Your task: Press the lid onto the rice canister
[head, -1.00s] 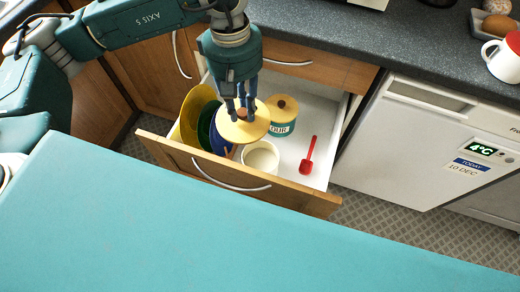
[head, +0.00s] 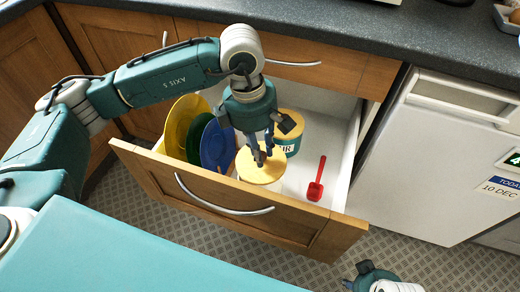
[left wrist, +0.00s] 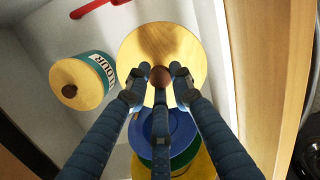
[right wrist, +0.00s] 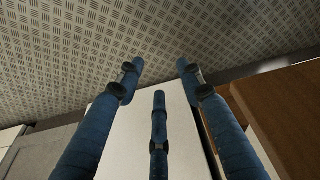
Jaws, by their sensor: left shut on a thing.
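My left gripper (head: 262,152) is shut on the brown knob (left wrist: 160,76) of a round yellow lid (head: 262,170). The lid is over the pale rice canister (head: 268,186), which stands in the open drawer and shows only as a strip under the lid's front edge. In the left wrist view the lid (left wrist: 165,45) hides the canister entirely. I cannot tell whether the lid is seated or just above the rim. My right gripper (right wrist: 160,80) has its fingers spread, with nothing between them; part of it shows at the bottom of the head view.
In the drawer (head: 235,198), a lidded teal canister (head: 293,145) labelled "...OUR" stands behind, a red scoop (head: 316,180) lies to the right, and yellow, green and blue plates (head: 216,147) stand on the left. The drawer floor around the scoop is clear.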

